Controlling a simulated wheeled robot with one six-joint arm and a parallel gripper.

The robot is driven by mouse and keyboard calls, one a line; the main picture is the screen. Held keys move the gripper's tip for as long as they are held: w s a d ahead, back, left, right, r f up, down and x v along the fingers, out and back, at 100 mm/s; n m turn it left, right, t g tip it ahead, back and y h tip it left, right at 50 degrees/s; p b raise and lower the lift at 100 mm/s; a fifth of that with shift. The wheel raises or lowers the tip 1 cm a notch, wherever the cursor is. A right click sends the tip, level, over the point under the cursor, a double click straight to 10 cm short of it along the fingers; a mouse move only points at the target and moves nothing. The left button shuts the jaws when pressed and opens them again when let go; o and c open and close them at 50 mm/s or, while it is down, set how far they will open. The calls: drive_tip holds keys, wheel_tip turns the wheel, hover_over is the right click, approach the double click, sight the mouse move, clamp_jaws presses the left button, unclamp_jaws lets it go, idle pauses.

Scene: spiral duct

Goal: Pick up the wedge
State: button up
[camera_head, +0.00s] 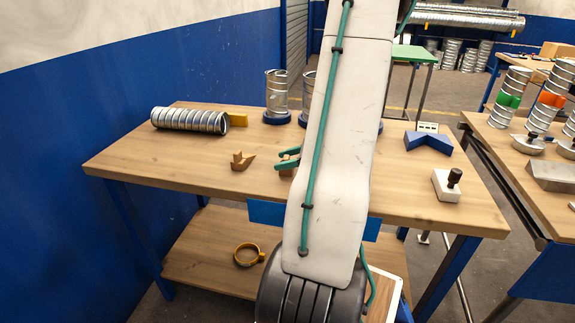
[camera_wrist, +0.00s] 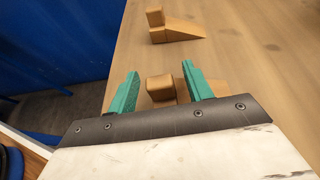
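Two small wooden wedges are on the wooden workbench (camera_head: 400,190). One wedge (camera_head: 242,161) stands clear to the left of my gripper (camera_head: 280,160); it also shows at the top of the wrist view (camera_wrist: 176,33). The other wedge (camera_wrist: 160,88) has its raised block between my gripper's two teal fingers (camera_wrist: 160,72). Part of its slope shows to the right of the right finger. In the wrist view the fingers are open, with a visible gap on each side of the block. In the head view my arm and fingers hide most of this second wedge.
A silver spiral duct (camera_head: 188,120) lies at the back left beside a yellow block (camera_head: 238,119). A metal cylinder (camera_head: 277,92) stands on a blue base behind. A blue angled block (camera_head: 428,141) and a white block with a black knob (camera_head: 447,184) are at right.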

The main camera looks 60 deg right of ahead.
drive_tip(key=c, duration=0.9)
drive_tip(key=shift+r, duration=0.1)
